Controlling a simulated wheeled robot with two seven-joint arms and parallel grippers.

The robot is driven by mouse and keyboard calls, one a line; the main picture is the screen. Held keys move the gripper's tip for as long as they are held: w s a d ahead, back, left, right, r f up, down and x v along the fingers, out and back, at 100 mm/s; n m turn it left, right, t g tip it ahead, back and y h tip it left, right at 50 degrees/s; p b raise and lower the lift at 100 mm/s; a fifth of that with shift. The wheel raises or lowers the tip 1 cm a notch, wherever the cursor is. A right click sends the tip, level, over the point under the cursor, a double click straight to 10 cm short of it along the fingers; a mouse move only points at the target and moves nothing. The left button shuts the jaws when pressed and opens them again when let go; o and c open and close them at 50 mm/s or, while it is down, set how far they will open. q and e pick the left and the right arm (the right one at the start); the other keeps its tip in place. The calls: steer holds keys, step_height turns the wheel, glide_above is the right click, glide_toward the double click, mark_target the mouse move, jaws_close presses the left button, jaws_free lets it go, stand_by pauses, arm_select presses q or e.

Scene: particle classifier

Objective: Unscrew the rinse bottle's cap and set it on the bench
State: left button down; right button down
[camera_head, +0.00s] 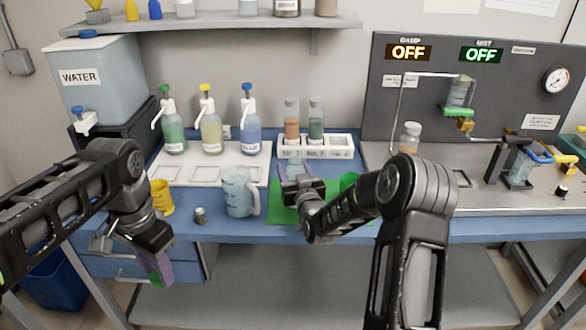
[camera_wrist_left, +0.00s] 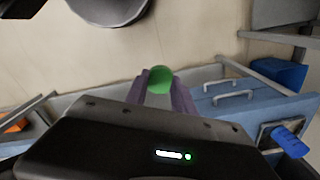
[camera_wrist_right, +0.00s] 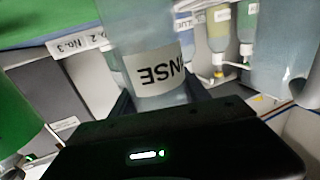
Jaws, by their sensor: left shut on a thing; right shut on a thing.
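The rinse bottle (camera_wrist_right: 155,65) is a clear bottle with a label that reads upside down in the right wrist view. It also shows small at the mat in the head view (camera_head: 294,165), partly behind my right gripper (camera_head: 299,183). My right gripper is shut around its body. My left gripper (camera_head: 157,268) is shut on a round green cap (camera_wrist_left: 160,79), held between the purple fingertips. The left gripper is in front of the bench's front edge, low over the floor, well apart from the bottle. The bottle's mouth is not clear.
The blue bench (camera_head: 215,230) holds a green mat (camera_head: 284,215), a blue jug (camera_head: 238,192), a yellow cup (camera_head: 162,197), a small grey-topped jar (camera_head: 200,215) and a green cup (camera_head: 348,181). Pump bottles stand behind on a white tray (camera_head: 245,178). Clear bench shows between jar and jug.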

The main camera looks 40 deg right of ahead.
arm_select(q)
steer(key=shift+f, duration=0.2)
arm_select(e)
steer(key=shift+f, duration=0.1)
steer(key=c, duration=0.5)
jaws_free()
arm_select(q)
steer(key=shift+r, duration=0.1)
steer(key=shift+r, duration=0.25)
arm_select(e)
steer(key=shift+r, duration=0.25)
arm_select(q)
steer(key=shift+f, duration=0.25)
arm_select(e)
steer(key=shift+s+a+f, duration=0.15)
steer(key=shift+s, duration=0.2)
arm_select(q)
steer(key=shift+f+b, duration=0.85)
arm_select(e)
steer(key=v, duration=1.1)
steer(key=shift+s+a, duration=0.1)
